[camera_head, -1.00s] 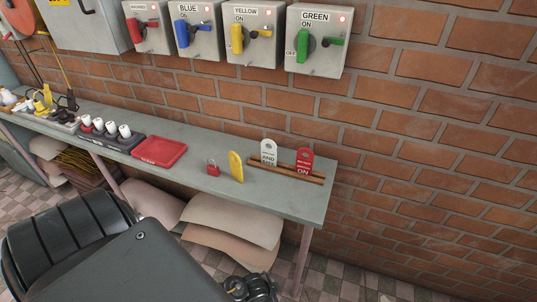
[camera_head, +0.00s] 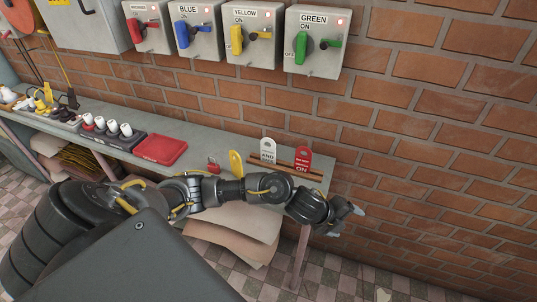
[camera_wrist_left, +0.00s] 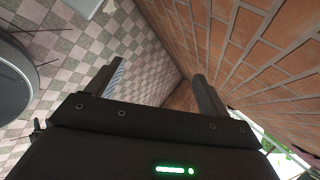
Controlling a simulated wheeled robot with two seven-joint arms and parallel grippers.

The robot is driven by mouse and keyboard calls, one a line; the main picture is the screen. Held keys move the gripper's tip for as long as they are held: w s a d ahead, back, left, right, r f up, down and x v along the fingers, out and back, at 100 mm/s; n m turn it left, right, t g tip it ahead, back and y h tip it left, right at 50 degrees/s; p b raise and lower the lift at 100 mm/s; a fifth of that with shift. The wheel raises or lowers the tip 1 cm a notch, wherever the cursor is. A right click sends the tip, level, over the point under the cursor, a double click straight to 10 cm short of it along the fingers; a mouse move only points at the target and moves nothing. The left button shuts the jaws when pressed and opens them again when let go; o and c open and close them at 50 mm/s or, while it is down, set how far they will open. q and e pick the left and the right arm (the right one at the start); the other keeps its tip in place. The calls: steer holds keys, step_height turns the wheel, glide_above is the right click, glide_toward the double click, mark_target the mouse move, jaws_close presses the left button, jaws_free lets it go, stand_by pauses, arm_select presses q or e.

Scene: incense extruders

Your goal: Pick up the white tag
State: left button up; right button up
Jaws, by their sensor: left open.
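The white tag (camera_head: 268,149) stands upright in a wooden rack (camera_head: 290,168) at the right end of the bench, to the left of a red tag (camera_head: 301,158). Its printed lower part stays visible above the rack. My left gripper (camera_head: 354,210) is off the right end of the bench, in front of the brick wall and apart from the tag. In the left wrist view the gripper (camera_wrist_left: 155,85) is open and empty, its two fingers spread over checkered floor and wall. My right gripper is not in view.
A yellow tag (camera_head: 236,163) and a red padlock (camera_head: 213,165) are on the grey bench (camera_head: 205,140), partly behind my left arm. A red tray (camera_head: 160,149) lies farther left. Switch boxes hang above, including the green one (camera_head: 318,42). The wall's right side is clear.

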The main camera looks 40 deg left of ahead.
arm_select(q)
steer(key=w+a+r+m+y, duration=0.1)
steer(key=w+a+r+m, duration=0.3)
steer(key=a, duration=0.3)
steer(key=m+g+y, duration=0.3)
steer(key=m+y, duration=0.1)
steer(key=y, duration=0.2)
glide_toward(268, 147)
steer(key=shift+p+x, duration=0.45)
steer(key=shift+x, duration=2.1)
steer(key=p+x, duration=0.1)
steer(key=x, duration=0.4)
steer(key=shift+w+a, duration=0.1)
steer(key=shift+w, duration=0.05)
steer(key=c, duration=1.1)
steer(key=shift+o, duration=0.2)
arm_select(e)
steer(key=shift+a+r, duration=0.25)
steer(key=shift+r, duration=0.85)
